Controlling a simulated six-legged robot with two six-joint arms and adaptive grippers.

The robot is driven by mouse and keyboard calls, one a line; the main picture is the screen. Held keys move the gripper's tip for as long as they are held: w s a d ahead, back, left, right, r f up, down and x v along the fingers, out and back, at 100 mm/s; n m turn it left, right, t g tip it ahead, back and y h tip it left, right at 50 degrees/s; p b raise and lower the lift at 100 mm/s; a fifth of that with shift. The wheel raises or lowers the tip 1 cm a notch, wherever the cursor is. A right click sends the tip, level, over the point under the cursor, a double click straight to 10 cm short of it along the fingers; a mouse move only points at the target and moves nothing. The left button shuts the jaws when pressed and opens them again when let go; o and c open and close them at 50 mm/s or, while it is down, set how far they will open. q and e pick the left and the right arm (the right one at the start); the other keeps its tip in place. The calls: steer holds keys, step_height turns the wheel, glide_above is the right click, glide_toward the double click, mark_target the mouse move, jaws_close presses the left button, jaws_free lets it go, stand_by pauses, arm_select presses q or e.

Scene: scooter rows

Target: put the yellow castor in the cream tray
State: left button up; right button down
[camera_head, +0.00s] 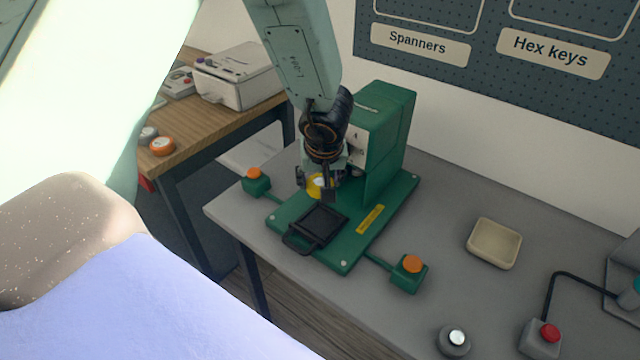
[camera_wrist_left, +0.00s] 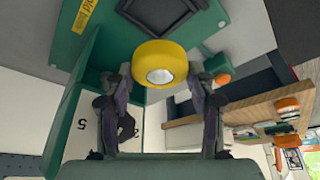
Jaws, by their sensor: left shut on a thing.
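The yellow castor (camera_head: 318,184) is between the fingers of my left gripper (camera_head: 326,184), which is shut on it, above the green press base beside the press body. In the left wrist view the yellow castor (camera_wrist_left: 159,65) shows as a yellow wheel with a pale hub, between the two dark fingers of the left gripper (camera_wrist_left: 160,85). In the head view the fingers partly hide it. The cream tray (camera_head: 494,244) lies on the grey bench to the right of the press and looks empty. My right gripper is not in view.
The green press (camera_head: 388,140) stands behind and right of the left gripper, with a black square tray (camera_head: 318,226) on its base. Orange-topped buttons (camera_head: 411,270) flank it. A red-button box (camera_head: 541,338) stands front right. The bench between press and cream tray is clear.

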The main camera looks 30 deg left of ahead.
mark_target(320, 181)
arm_select(q)
step_height(320, 181, up, 8)
steer(key=p, duration=0.4)
steer(key=shift+f, duration=0.15)
